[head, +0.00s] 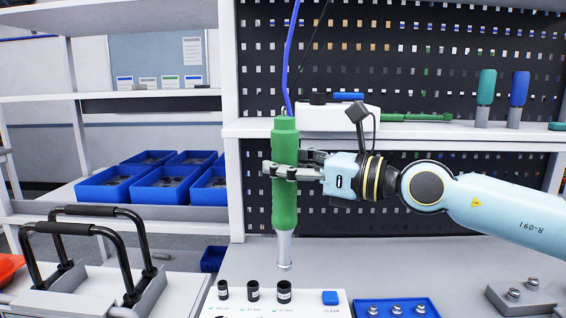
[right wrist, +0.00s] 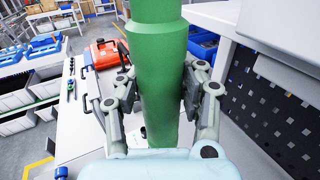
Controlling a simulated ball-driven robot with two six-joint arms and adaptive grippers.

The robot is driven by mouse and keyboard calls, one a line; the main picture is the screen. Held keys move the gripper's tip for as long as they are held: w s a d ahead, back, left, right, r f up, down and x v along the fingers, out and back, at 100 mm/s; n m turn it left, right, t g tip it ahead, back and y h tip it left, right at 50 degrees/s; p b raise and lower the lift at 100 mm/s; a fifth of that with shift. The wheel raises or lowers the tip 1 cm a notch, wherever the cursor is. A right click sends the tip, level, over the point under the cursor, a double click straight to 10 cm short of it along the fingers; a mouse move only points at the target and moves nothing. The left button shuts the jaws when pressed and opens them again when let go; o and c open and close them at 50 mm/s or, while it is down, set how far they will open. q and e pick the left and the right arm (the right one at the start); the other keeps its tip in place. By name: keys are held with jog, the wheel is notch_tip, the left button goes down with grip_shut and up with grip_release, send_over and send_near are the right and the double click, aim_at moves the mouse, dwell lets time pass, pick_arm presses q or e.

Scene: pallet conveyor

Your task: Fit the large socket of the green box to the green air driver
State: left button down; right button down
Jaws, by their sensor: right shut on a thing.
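The green air driver (head: 285,205) hangs upright in the head view, its silver tip pointing down and a blue hose rising from its top. My right gripper (head: 290,171) is shut around its upper body; the right wrist view shows a finger on each side of the green body (right wrist: 160,75). Three black sockets stand upright in a row on a white panel: left (head: 223,290), middle (head: 253,291) and right (head: 284,292). The driver's tip is just above the right one, with a small gap showing. I cannot tell which is the large socket. No green box is clearly visible. My left gripper is out of view.
The white panel (head: 328,312) has a blue button. A blue tray (head: 396,308) with several metal parts lies to its right. A grey block (head: 522,297) is farther right. Black handles (head: 130,255) rise at the left. A shelf (head: 420,131) runs behind my right arm.

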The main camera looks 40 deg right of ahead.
aim_at(296, 189)
jog(key=shift+f, duration=0.65)
jog(key=shift+f+b, duration=0.7)
jog(key=shift+b, duration=0.15)
jog(key=shift+f, duration=0.15)
dwell(0.5)
jog(key=shift+f+b, duration=0.3)
jog(key=shift+f, duration=0.15)
jog(key=shift+r, duration=0.1)
dwell(0.4)
